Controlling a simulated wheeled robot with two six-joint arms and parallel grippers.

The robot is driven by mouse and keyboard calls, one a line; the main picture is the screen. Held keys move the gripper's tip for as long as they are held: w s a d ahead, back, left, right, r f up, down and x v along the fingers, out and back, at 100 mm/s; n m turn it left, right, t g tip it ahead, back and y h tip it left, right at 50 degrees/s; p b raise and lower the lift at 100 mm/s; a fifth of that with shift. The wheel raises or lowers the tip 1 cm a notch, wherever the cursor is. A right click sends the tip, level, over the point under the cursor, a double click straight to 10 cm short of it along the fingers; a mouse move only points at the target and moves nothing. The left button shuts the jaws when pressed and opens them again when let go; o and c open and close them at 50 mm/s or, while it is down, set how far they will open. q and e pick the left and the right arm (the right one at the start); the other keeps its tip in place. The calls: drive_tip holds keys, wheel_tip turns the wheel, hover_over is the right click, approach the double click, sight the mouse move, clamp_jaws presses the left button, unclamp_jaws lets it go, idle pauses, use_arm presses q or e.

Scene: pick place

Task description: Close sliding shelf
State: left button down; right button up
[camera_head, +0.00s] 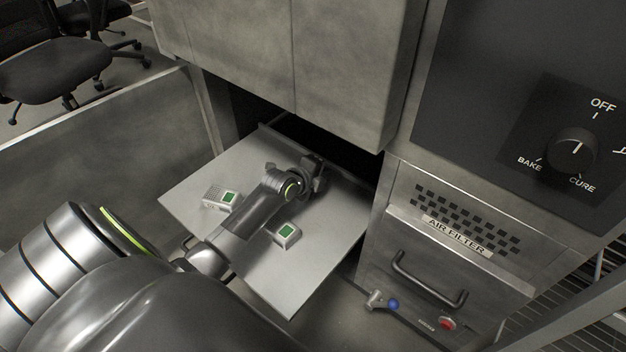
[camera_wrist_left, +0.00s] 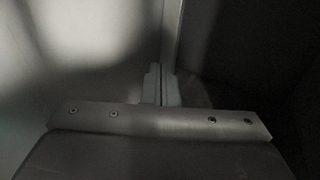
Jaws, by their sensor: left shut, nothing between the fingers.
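The sliding shelf (camera_head: 325,235) is a flat metal plate, pulled well out of the dark opening under the metal cabinet. Two small grey devices with green screens sit on it, one at the left (camera_head: 221,199) and one nearer the front (camera_head: 287,235). My left arm reaches across the shelf from the front left. My left gripper (camera_head: 314,172) is shut and empty near the shelf's back end, by the opening. In the left wrist view the shut fingers (camera_wrist_left: 160,84) show close to grey metal surfaces; contact cannot be told. My right gripper is not in view.
The metal cabinet (camera_head: 345,60) overhangs the back of the shelf. At the right stand an air filter panel with a handle (camera_head: 428,281) and a control knob (camera_head: 572,150). A blue ball-shaped knob (camera_head: 393,304) sits low beside the shelf. Black chairs (camera_head: 45,70) stand far left.

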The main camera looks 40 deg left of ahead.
use_arm(q)
drive_tip(key=shift+w, duration=0.7)
drive_tip(key=shift+w, duration=0.15)
